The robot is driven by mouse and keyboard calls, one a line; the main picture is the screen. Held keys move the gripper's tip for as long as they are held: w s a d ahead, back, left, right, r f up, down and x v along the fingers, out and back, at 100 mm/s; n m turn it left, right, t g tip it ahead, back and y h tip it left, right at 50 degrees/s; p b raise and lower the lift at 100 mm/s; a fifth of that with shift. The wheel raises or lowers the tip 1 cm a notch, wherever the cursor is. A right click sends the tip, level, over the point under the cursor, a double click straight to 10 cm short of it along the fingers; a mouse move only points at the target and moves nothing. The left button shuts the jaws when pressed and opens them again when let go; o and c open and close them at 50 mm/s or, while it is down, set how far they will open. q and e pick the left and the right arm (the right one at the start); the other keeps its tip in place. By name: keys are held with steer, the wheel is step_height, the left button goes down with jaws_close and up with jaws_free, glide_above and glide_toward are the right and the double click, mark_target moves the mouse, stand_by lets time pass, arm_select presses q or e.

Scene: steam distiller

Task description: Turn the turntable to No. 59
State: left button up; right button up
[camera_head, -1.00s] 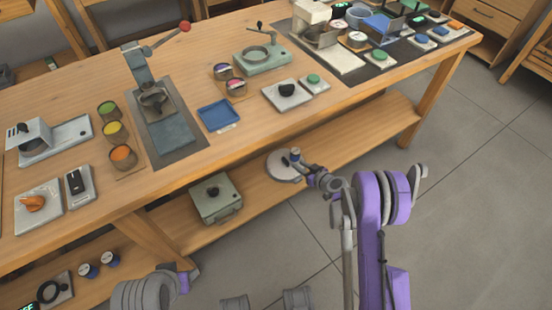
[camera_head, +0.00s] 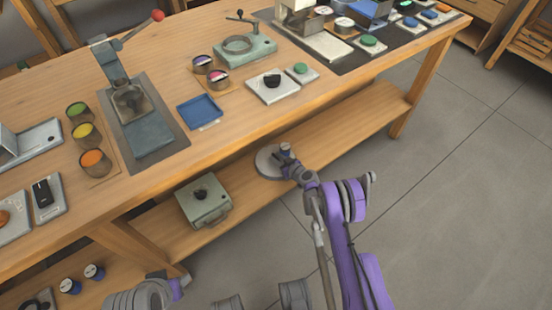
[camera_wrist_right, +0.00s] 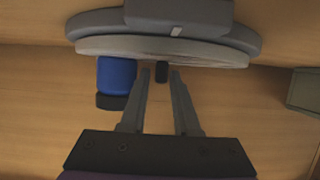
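The turntable is a round grey disc (camera_head: 268,161) on the lower shelf, partly covered by my right arm's end. In the right wrist view its pale rim (camera_wrist_right: 160,49) runs across the top. A small dark peg (camera_wrist_right: 162,73) shows under the rim, between the tips of my right gripper (camera_wrist_right: 160,76). The gripper's fingers are apart, with a gap on both sides of the peg. A blue cylinder (camera_wrist_right: 117,74) with a dark end is beside the left finger. No number on the turntable is readable. My left gripper is not in view.
A grey-green box with a dark knob (camera_head: 203,201) stands on the shelf left of the turntable. The table top (camera_head: 225,148) above holds a lever press (camera_head: 130,100), a blue tray (camera_head: 199,111) and cups. The floor (camera_head: 450,200) at right is clear.

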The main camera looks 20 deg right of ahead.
steer(key=shift+w+a+f, duration=0.2)
steer(key=shift+w, duration=0.2)
steer(key=shift+c, duration=0.3)
jaws_close()
stand_by(0.9)
